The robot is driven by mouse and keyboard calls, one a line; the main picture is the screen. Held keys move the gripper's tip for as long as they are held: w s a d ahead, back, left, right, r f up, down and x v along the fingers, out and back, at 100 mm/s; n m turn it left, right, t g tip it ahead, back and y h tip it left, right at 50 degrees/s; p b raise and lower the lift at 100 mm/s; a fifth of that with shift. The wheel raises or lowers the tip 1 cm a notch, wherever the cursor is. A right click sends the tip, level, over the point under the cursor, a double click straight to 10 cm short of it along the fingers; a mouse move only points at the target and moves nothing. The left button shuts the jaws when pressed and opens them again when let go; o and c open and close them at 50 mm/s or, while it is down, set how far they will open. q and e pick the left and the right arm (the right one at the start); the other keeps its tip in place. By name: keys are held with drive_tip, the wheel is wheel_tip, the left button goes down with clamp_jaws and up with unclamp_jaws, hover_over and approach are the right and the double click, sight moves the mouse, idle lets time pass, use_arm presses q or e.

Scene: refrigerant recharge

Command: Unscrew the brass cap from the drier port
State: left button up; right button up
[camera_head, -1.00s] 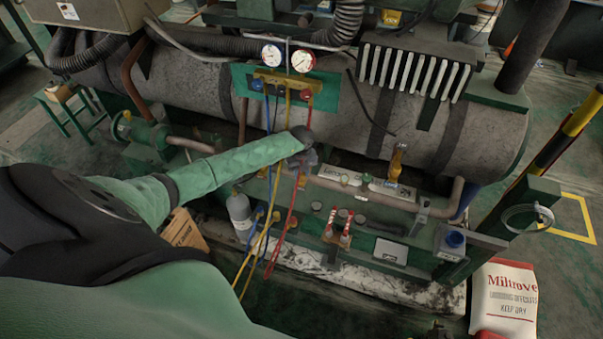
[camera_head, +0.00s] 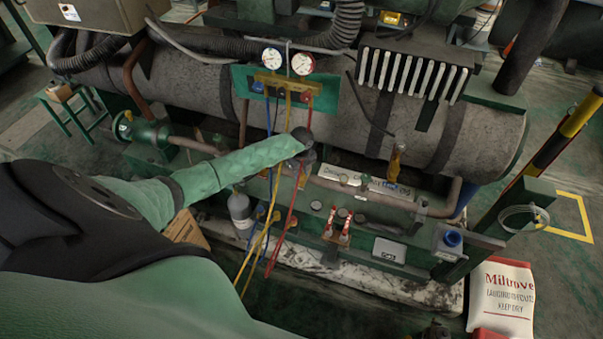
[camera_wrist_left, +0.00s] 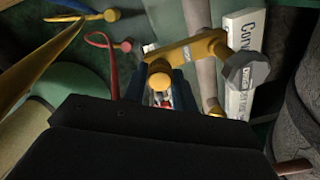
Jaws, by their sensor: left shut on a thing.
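In the head view my left arm reaches in from the left, and its gripper (camera_head: 304,156) is down at the pipework below the gauges. In the left wrist view the dark fingers (camera_wrist_left: 159,92) are closed around a small round brass piece, which looks like the brass cap (camera_wrist_left: 159,81). A brass fitting (camera_wrist_left: 190,48) runs just beyond it, with a grey hexagonal end (camera_wrist_left: 246,71) at the right. In the head view the gripper hides the cap. My right gripper is not in view.
Two round gauges (camera_head: 287,61) sit on a green panel above the gripper. Yellow, blue and red hoses (camera_head: 268,215) hang close to the gripper.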

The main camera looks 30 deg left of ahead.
sight(301, 174)
use_arm(q)
drive_tip(key=shift+n+p, duration=0.35)
drive_tip(key=shift+n, duration=0.35)
drive_tip(key=shift+f, duration=0.1)
drive_tip(key=shift+r, duration=0.2)
drive_tip(key=shift+r+p, duration=1.55)
drive_tip(key=shift+r, duration=0.85)
